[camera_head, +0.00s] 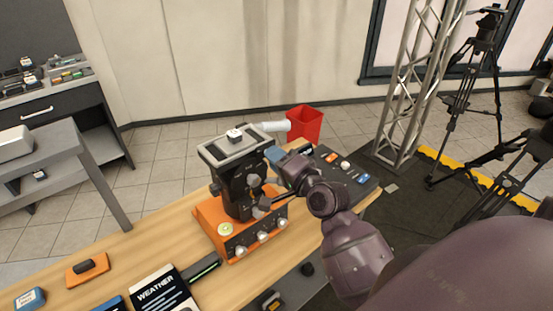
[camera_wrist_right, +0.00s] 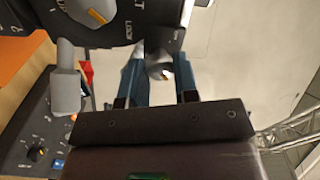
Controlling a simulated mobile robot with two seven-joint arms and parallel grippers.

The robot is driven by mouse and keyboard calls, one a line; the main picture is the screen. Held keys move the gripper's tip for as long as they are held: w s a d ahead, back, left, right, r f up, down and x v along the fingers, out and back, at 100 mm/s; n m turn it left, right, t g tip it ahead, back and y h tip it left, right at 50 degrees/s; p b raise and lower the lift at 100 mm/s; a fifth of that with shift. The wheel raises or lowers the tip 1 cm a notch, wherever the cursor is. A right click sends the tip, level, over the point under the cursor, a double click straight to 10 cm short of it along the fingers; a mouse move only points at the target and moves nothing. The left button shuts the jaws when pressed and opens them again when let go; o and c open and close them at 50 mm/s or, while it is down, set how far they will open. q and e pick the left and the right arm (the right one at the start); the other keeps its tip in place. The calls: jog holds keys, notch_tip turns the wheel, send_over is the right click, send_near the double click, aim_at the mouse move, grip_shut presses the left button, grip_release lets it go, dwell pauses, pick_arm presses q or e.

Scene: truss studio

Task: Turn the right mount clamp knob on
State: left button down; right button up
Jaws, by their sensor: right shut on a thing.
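A black camera mount (camera_head: 240,190) stands upright on an orange base (camera_head: 210,222) on the wooden table. A grey plate with a small block tops it. My right gripper (camera_head: 277,158) reaches to the mount's upper right side. In the right wrist view, its two blue fingers (camera_wrist_right: 160,75) stand either side of a dark round knob (camera_wrist_right: 158,62) on the mount's edge and are shut on it. The knob's marking is too small to read. In the head view my fingers hide this knob. My left gripper is not in view.
A grey lever (camera_wrist_right: 67,85) hangs beside my fingers. A black control panel (camera_head: 350,178) lies right of the mount. A red bin (camera_head: 304,122) stands behind on the floor.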

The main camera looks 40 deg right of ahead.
dwell(0.4)
jog(key=o, duration=0.9)
jog(key=shift+s, duration=0.1)
jog(key=s, duration=0.3)
jog(key=s+b, duration=0.1)
jog(key=s, duration=0.3)
jog(key=s+b, duration=0.1)
jog(key=s, duration=0.2)
jog(key=shift+s+d, duration=0.3)
jog(key=shift+d, duration=0.1)
